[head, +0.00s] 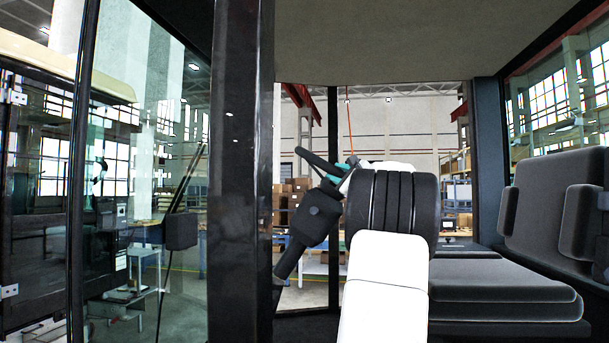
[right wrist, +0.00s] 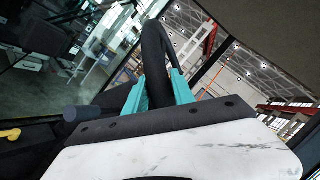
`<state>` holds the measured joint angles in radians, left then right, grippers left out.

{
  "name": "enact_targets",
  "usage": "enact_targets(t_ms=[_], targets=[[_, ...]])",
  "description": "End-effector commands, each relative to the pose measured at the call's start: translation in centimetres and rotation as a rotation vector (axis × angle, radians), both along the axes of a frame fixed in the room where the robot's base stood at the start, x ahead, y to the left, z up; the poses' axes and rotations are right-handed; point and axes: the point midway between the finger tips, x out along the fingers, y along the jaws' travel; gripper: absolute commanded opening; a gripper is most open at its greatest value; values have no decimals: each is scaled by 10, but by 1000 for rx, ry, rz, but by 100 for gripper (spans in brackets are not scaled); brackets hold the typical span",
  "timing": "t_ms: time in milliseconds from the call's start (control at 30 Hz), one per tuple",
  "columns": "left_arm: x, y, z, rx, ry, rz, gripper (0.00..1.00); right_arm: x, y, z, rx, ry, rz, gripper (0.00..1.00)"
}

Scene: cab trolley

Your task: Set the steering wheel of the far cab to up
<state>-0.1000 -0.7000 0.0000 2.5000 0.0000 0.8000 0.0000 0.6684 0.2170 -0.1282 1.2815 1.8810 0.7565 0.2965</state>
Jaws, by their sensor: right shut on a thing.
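The black steering wheel (head: 318,162) of the cab is seen nearly edge-on in the head view, its rim sloping down to the right. It sits on a tilted dark steering column (head: 316,214). My right gripper (head: 338,172), with teal fingers, is shut on the rim at its right side. In the right wrist view the rim (right wrist: 154,48) passes between the two teal fingers (right wrist: 157,88). My white and black right arm hides part of the wheel and column area in the head view. My left gripper is not in view.
A thick dark cab post (head: 240,180) stands left of the wheel, with a glass pane beyond it. The dark grey seat (head: 490,285) is on the right, under a low cab roof (head: 370,40). Shelves and boxes lie outside, behind the cab.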

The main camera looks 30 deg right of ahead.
Motion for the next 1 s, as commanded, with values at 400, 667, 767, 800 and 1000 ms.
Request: enact_targets(t_ms=[400,667,767,800,1000], targets=[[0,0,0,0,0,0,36,15,18,7,-28,32,14,0],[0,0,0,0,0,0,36,54,66,35,-131,116,25,0],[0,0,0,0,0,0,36,67,81,42,-165,142,26,0],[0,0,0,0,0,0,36,72,87,46,-176,152,25,0],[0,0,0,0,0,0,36,95,114,55,-238,202,26,0]])
